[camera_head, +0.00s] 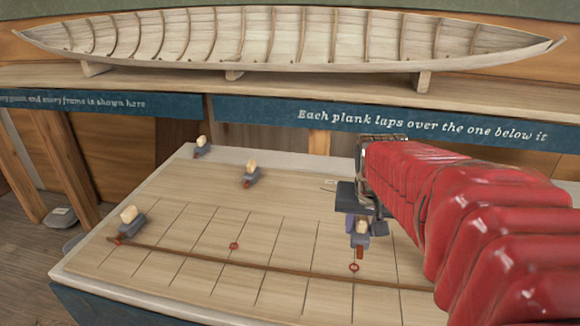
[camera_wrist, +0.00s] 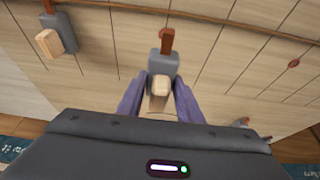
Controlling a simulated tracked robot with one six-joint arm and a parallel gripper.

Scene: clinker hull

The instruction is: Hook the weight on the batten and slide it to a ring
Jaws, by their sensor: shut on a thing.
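My gripper (camera_head: 358,221) is shut on the pale wooden knob (camera_wrist: 161,86) of a grey weight (camera_head: 359,240). In the wrist view the grey weight (camera_wrist: 164,64) has a copper-brown hook (camera_wrist: 167,40) pointing toward the batten (camera_wrist: 200,15). A gap shows there between hook tip and batten. The thin brown batten (camera_head: 270,267) runs across the board's near part, its right end behind my arm. Whether the weight touches the board is unclear.
Grey weights with pale knobs stand at the board's left (camera_head: 131,222), middle back (camera_head: 250,178) and far corner (camera_head: 201,149). Another weight (camera_wrist: 55,45) shows left in the wrist view. A ribbed boat hull (camera_head: 270,40) sits on a shelf behind. The board's middle is clear.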

